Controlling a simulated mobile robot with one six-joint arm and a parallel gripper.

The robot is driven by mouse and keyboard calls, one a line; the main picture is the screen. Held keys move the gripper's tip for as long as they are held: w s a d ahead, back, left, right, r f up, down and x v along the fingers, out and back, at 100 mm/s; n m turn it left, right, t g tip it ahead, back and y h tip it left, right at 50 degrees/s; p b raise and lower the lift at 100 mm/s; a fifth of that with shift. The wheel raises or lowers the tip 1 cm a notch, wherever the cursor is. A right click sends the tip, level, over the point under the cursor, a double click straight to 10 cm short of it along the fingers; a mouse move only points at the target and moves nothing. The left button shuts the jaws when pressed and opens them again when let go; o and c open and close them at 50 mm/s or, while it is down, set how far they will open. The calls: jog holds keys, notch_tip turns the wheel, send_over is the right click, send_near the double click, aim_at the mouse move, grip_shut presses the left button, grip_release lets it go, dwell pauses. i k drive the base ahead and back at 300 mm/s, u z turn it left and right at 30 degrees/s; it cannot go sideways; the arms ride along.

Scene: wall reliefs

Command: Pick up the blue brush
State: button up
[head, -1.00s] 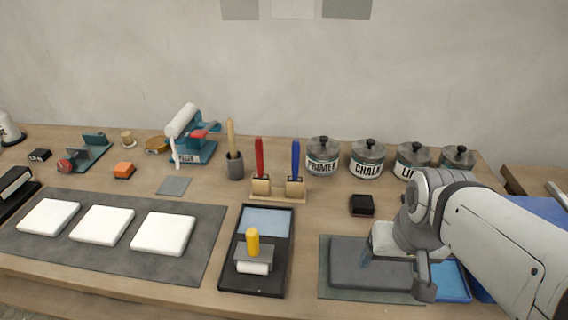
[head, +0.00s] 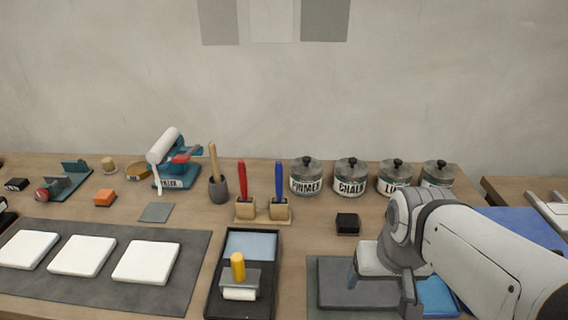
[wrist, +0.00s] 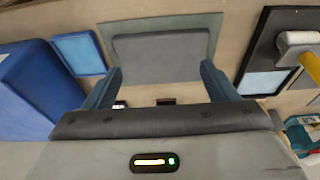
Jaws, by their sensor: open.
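The blue brush (head: 279,182) stands upright in a wooden holder (head: 279,211) near the middle of the table in the head view, just right of a red brush (head: 242,182) in its own block. My gripper (head: 382,290) is over the grey pad at the right front, to the right of the blue brush and nearer to me. In the wrist view my gripper (wrist: 161,82) has its two blue fingers wide apart with nothing between them, above the grey pad (wrist: 163,57). The blue brush cannot be made out in the wrist view.
Labelled jars (head: 306,177) stand in a row behind, right of the brushes. A black block (head: 347,223) lies between my gripper and the jars. A black tray (head: 212,285) with a yellow-handled roller (head: 238,267) lies in front of the brushes. A wooden-handled tool (head: 214,162) stands left.

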aim_at(278, 170)
jog(key=z, duration=0.4)
jog(key=k, duration=1.35)
jog(key=u, duration=0.9)
jog(key=i, duration=1.5)
jog(key=u, duration=0.05)
